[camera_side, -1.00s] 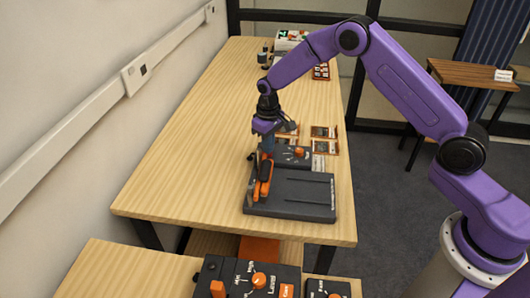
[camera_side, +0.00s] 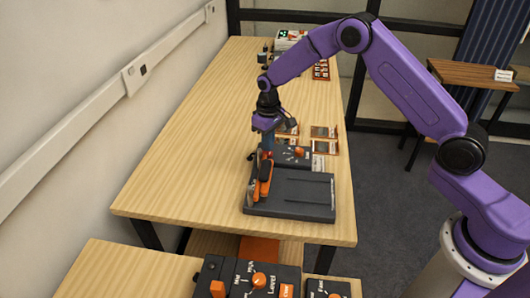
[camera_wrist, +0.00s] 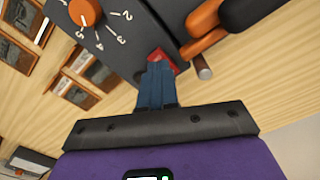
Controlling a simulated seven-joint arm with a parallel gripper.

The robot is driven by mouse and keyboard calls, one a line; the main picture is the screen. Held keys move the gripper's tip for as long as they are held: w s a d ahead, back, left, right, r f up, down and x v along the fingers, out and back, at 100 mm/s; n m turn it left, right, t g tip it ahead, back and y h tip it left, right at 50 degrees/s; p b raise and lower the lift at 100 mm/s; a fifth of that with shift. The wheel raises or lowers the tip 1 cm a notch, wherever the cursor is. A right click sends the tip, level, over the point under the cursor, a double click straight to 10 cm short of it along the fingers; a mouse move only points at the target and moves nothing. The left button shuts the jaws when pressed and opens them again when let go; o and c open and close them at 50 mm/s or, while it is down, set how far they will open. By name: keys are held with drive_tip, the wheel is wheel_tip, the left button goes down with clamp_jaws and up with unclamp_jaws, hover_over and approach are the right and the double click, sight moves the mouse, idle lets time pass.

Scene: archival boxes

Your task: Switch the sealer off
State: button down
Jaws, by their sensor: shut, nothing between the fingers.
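The sealer is a dark grey unit with a flat base (camera_side: 305,205) at the near end of the long table. It has an orange and black lever (camera_side: 262,188) at its left and a control box with an orange dial (camera_side: 300,152) behind. In the wrist view the dial (camera_wrist: 84,12) has white numbers around it. A red switch (camera_wrist: 172,62) sits at the box's corner, partly hidden by my fingers. My gripper (camera_wrist: 158,68) is shut and empty, its blue fingertips at the red switch. Whether they touch it, and the switch's position, I cannot tell. My gripper (camera_side: 267,150) points down in the side view.
Several framed cards (camera_side: 325,133) lie behind and right of the control box. The orange and black lever (camera_wrist: 208,30) is close beside my fingertips. Other dial boxes (camera_side: 240,285) stand on the front table. The long table's left middle is clear.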

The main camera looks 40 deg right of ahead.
sight(268, 153)
drive_tip(key=shift+r, duration=2.6)
drive_tip(key=shift+s+a+r, duration=0.1)
drive_tip(key=s+a+r+n, duration=0.25)
drive_tip(key=s+r, duration=0.25)
drive_tip(key=s, duration=0.5)
drive_tip(key=s+a+r+n, duration=0.25)
drive_tip(key=s+r, duration=0.25)
drive_tip(key=s, duration=0.6)
drive_tip(key=s+d+n, duration=0.2)
drive_tip(key=s+d, duration=0.2)
drive_tip(key=s, duration=0.6)
drive_tip(key=s+d+r+n, duration=0.1)
drive_tip(key=s+d, duration=0.3)
drive_tip(key=s, duration=0.5)
drive_tip(key=shift+s+d+n, duration=0.35)
drive_tip(key=shift+s+n, duration=0.05)
drive_tip(key=shift+n, duration=0.4)
